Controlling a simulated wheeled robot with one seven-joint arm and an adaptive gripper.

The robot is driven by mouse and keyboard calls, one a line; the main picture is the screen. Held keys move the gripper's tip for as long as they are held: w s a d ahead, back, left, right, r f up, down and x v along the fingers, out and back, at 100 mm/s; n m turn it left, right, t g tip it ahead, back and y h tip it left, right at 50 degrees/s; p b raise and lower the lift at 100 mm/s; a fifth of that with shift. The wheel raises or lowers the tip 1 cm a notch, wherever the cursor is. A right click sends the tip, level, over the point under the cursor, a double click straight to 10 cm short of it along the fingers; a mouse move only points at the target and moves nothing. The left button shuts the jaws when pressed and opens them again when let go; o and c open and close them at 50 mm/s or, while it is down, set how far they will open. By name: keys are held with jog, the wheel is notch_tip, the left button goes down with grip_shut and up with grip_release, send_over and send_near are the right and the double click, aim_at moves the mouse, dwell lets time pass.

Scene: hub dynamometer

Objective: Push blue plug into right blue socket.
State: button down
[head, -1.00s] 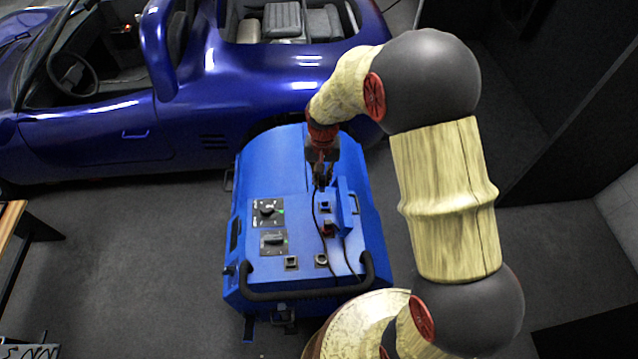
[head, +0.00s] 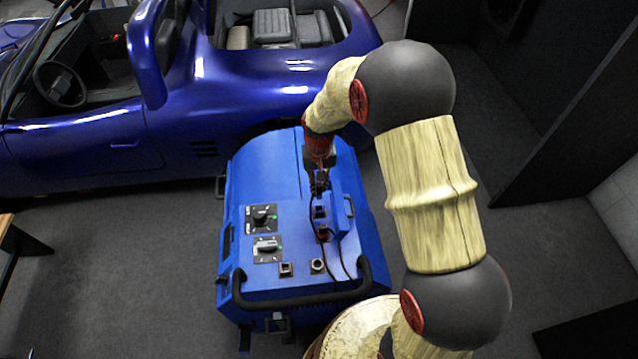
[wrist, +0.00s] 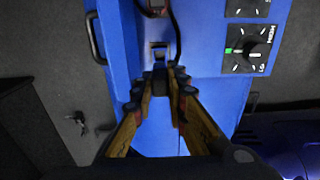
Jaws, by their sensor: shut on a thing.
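My gripper (head: 318,187) is over the blue machine's top, pointing down. In the wrist view its fingertips (wrist: 160,84) are closed around a small dark piece, which I take to be the blue plug (wrist: 160,86); its colour hardly shows. A black cable runs up to the fingertips. A square socket (wrist: 158,50) lies just ahead of the fingertips, and it also shows in the head view (head: 320,212) just below the gripper. The plug appears apart from this socket. A red plug (head: 323,232) with a cable sits just beyond.
The blue machine (head: 262,180) carries two black knob panels (head: 262,218), two front sockets (head: 286,269) (head: 318,265) and a black front rail (head: 300,297). A raised blue block with a handle (head: 349,206) stands right of the gripper. A blue car (head: 90,145) is behind.

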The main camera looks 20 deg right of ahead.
aim_at(319, 197)
jog(key=shift+f+b, duration=1.5)
jog(key=shift+f, duration=1.45)
jog(key=shift+f, duration=0.25)
jog(key=shift+f, duration=0.35)
jog(key=shift+f+b, duration=0.7)
jog(key=shift+f, duration=0.2)
jog(key=c, duration=1.7)
grip_release()
jog(key=shift+r, duration=0.1)
notch_tip(319, 197, up, 12)
jog(key=shift+f, duration=0.1)
